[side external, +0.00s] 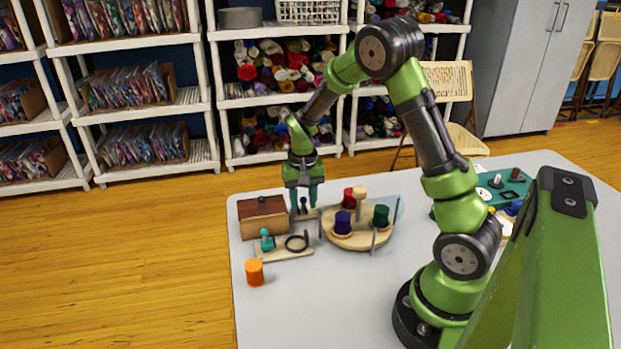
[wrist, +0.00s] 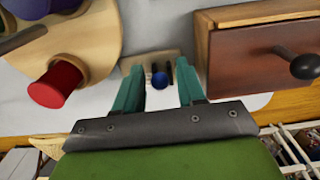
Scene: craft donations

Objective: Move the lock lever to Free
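The base sits between the round wooden turntable (side external: 352,236) and the brown wooden box (side external: 263,218). My gripper (side external: 303,204) points down over the base. In the wrist view its teal fingers (wrist: 158,75) are spread apart, with the knob between them and visible space on both sides. I see no finger contact with the knob. The Free marking is not readable.
The turntable carries red (side external: 349,198), purple (side external: 342,222) and green (side external: 380,215) spools. A wooden board (side external: 285,252) with a teal piece and black ring lies in front of the box. An orange cylinder (side external: 255,273) stands nearby. The table's front middle is clear.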

